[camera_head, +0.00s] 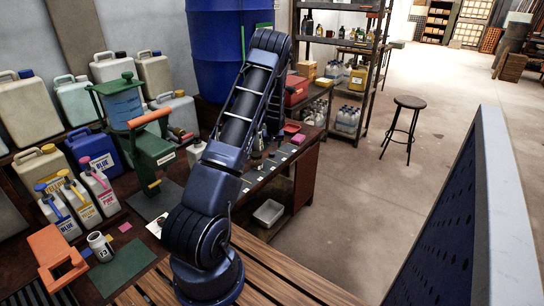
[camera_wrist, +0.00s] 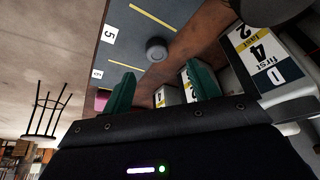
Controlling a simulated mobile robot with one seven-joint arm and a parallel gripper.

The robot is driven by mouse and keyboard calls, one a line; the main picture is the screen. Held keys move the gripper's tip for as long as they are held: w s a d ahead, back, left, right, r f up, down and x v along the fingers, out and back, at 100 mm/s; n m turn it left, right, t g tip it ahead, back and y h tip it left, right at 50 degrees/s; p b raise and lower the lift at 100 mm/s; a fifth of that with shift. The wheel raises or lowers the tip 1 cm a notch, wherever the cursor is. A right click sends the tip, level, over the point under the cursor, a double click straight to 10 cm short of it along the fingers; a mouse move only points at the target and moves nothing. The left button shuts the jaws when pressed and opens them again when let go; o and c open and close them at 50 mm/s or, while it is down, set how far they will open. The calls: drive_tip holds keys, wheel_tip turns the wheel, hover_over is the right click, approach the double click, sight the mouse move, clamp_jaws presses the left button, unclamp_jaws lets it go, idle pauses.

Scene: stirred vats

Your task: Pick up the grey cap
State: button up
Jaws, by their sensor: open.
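The grey cap (camera_wrist: 156,49) is a small round piece in the wrist view. It lies on the dark grey mat (camera_wrist: 178,18) with yellow lines, near the mat's edge. My gripper (camera_wrist: 160,72) shows two green fingers spread apart with nothing between them. The cap appears just beyond the fingertips, between their lines, and apart from them. In the head view my arm hides most of the gripper, and I cannot make out the cap there.
White number cards (camera_wrist: 110,34) mark the mat. Boxes with large print (camera_wrist: 268,62) stand close to the right finger. In the head view, jugs (camera_head: 92,150) crowd the bench at left, a blue barrel (camera_head: 226,50) stands behind, and a stool (camera_head: 402,128) stands on open floor.

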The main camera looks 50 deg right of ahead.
sight(272, 153)
drive_tip(key=shift+x, duration=3.4)
drive_tip(key=shift+s+d, duration=0.15)
drive_tip(key=shift+s, duration=0.05)
drive_tip(key=c, duration=1.1)
